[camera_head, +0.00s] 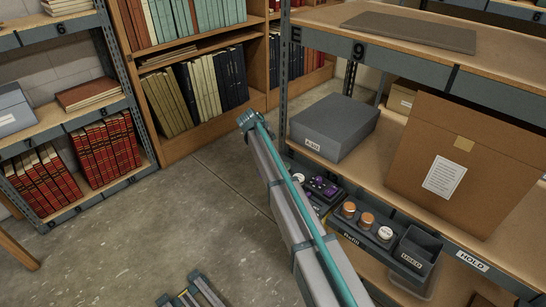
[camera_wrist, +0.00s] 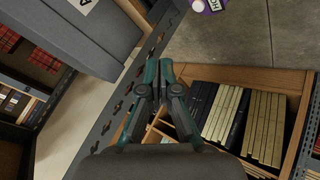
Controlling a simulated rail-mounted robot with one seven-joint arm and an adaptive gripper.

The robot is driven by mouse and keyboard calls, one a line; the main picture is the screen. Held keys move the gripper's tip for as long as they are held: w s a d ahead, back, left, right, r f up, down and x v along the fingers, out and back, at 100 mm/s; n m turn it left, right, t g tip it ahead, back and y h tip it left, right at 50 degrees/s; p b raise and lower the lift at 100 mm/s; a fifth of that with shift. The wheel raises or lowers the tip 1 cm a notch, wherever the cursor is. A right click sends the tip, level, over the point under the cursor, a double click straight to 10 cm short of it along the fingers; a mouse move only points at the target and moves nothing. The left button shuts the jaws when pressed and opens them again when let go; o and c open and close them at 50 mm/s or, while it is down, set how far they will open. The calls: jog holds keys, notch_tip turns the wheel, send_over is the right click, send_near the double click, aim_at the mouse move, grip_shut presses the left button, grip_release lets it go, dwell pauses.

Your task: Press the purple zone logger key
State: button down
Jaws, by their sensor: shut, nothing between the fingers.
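A dark logger unit (camera_head: 313,199) with purple keys (camera_head: 322,186) sits on the shelf edge in the head view, beside my arm, which hides part of it. Which key is the zone key is too small to read. In the wrist view, a purple part (camera_wrist: 200,6) with a pale round spot and a label is cut off by the top edge; I cannot tell if it is that key. My gripper (camera_wrist: 164,88) is shut and empty in the wrist view, its fingertips together and apart from the purple part. In the head view its fingers cannot be made out.
Right of the logger are a tray with orange-capped jars (camera_head: 367,219) and an open bin (camera_head: 423,246) labelled USED. A grey box (camera_head: 334,127) and a large brown box (camera_head: 470,160) stand on the shelf behind.

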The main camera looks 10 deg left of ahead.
jog(key=shift+w+r, duration=0.4)
jog(key=shift+w, duration=0.45)
jog(key=shift+f, duration=0.2)
notch_tip(320, 180, down, 7)
jog(key=shift+b, duration=1.25)
jog(key=shift+f+b, duration=0.35)
jog(key=shift+f, duration=0.45)
jog(key=shift+f, duration=0.1)
jog(key=shift+f+b, duration=0.3)
jog(key=shift+b, duration=0.05)
